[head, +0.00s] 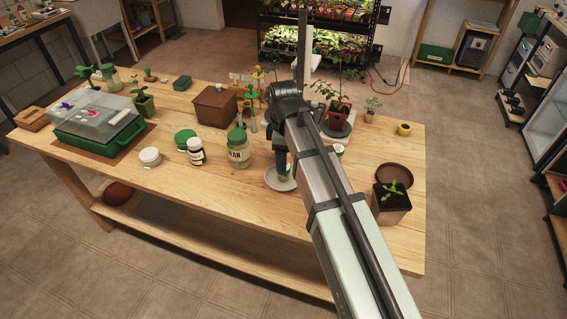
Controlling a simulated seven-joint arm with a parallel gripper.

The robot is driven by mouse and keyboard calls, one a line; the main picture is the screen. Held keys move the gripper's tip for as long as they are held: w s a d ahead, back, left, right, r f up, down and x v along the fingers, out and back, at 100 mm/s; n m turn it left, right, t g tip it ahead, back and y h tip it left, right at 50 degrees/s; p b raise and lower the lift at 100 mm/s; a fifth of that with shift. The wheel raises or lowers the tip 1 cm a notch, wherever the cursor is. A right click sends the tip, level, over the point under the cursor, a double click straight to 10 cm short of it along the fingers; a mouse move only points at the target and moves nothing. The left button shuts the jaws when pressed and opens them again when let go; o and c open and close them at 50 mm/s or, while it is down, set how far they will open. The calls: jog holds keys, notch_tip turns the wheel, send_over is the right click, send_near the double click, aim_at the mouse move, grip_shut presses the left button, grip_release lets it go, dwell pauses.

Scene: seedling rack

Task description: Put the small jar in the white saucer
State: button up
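The white saucer (272,182) lies on the wooden table near its front edge, right of the big glass jar. My gripper (283,164) points down over the saucer, partly covered by my arm. A small greenish thing (284,171) shows at the fingertips, within the saucer's outline; it may be the small jar. It is too small to tell whether it is held or touches the saucer. The finger opening is not clear. Other jars stand left: a big glass jar with a green lid (238,152), a white-labelled dark jar (196,155) and a low white pot (150,157).
A green-based box with a clear lid (95,125) stands at the left. A brown box (214,107) and potted plants stand behind. A square dark pot (390,208) and brown saucer (395,175) are at the right. The table front left of the saucer (205,195) is clear.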

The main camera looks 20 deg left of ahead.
notch_tip(320, 180, up, 6)
dwell(0.4)
jog(key=shift+r, duration=0.1)
jog(key=shift+o, duration=0.2)
